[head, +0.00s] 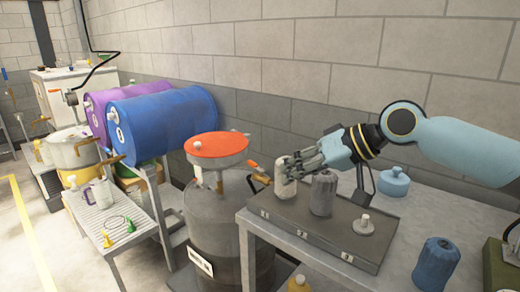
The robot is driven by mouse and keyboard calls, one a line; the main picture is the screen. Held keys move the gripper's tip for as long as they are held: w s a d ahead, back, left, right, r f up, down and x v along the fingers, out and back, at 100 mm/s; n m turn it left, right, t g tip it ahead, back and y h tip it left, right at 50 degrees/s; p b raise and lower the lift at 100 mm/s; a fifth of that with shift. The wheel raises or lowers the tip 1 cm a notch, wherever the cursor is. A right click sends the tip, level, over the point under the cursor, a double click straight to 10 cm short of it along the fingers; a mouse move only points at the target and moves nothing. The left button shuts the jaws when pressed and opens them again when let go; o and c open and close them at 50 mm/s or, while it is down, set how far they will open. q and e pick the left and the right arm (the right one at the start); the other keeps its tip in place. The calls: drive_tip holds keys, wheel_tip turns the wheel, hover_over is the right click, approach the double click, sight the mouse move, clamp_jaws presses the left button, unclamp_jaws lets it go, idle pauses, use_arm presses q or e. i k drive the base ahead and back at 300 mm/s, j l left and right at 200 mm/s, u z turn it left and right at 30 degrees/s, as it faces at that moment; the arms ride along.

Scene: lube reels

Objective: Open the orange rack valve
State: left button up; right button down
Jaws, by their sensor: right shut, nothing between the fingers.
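My right gripper (288,165) is shut and empty, at the end of the light blue arm from the right. Its fingertips appear at the top of a pale grey bottle (286,187) on the dark tray; I cannot tell if they touch it. An orange handle (254,165) shows just left of the fingertips, above a brass-coloured fitting. A blue drum (165,122) and a purple drum (97,103) lie on a rack at left, with small brownish taps (112,160) at their front ends. I cannot tell which fitting is the rack valve. My left gripper is out of view.
A grey drum (215,215) with an orange top (216,145) stands between rack and table. The dark tray (320,238) also holds a dark grey bottle (323,194) and a small pale fitting (364,224). A blue container (436,264) stands at right.

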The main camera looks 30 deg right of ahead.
sight(251, 164)
drive_tip(key=i+l, duration=1.2)
